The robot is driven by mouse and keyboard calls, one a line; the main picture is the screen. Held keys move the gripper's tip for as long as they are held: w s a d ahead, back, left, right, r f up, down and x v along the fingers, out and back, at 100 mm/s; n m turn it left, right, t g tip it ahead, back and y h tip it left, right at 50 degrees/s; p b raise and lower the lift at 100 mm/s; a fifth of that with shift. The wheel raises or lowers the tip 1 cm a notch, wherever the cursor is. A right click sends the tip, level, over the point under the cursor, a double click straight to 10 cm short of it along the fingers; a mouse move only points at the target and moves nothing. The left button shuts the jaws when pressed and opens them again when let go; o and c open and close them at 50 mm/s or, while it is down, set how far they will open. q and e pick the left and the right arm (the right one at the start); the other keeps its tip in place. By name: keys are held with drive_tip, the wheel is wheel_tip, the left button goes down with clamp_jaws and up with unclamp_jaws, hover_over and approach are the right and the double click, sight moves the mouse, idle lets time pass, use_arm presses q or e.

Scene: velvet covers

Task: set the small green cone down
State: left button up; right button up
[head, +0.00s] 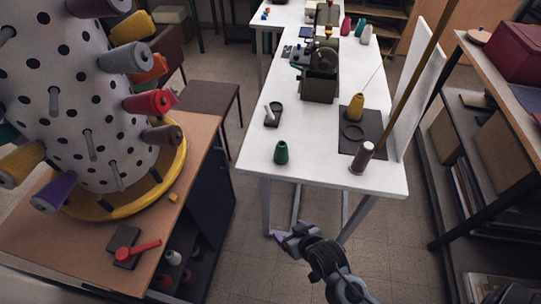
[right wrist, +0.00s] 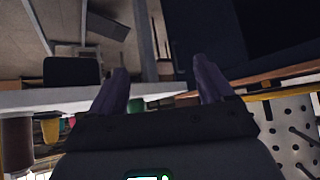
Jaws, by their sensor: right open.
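The small green cone (head: 281,152) stands upright near the front left corner of the white table (head: 310,174) in the head view. Nothing holds it. My right gripper (head: 288,234) is in front of and below the table's front edge, apart from the cone. In the right wrist view its two purple fingers (right wrist: 161,85) are spread with nothing between them. I cannot tell for sure whether the cone shows in that view. My left gripper is not in view.
A brown spool (head: 362,157) and a yellow cone (head: 355,106) on a dark mat (head: 374,123) stand right of the green cone. A grey machine (head: 320,80) is behind. A perforated drum (head: 75,100) with spools stands left. Shelves (head: 500,140) are at right.

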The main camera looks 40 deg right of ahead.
drive_tip(key=w+d+f+m+t+h, duration=0.1)
drive_tip(key=w+d+m+t+h, duration=0.1)
drive_tip(key=w, duration=0.3)
drive_tip(key=m+t+h+b, duration=0.3)
drive_tip(key=t+h+b, duration=0.1)
drive_tip(key=h, duration=0.3)
approach(282, 153)
drive_tip(key=w+f, duration=0.1)
drive_tip(key=w, duration=0.1)
drive_tip(key=shift+h, duration=0.3)
drive_tip(key=b+x, duration=0.1)
drive_tip(key=x, duration=0.3)
drive_tip(key=shift+d+r, duration=0.2)
drive_tip(key=shift+d, duration=0.1)
drive_tip(key=shift+w+d, duration=0.3)
drive_tip(key=shift+w, duration=0.2)
drive_tip(key=shift+w+d+b, duration=0.25)
drive_tip(key=shift+b, duration=0.15)
drive_tip(key=b+x, duration=0.1)
drive_tip(key=x, duration=0.3)
drive_tip(key=shift+w+d+r, duration=0.1)
drive_tip(key=shift+d, duration=0.2)
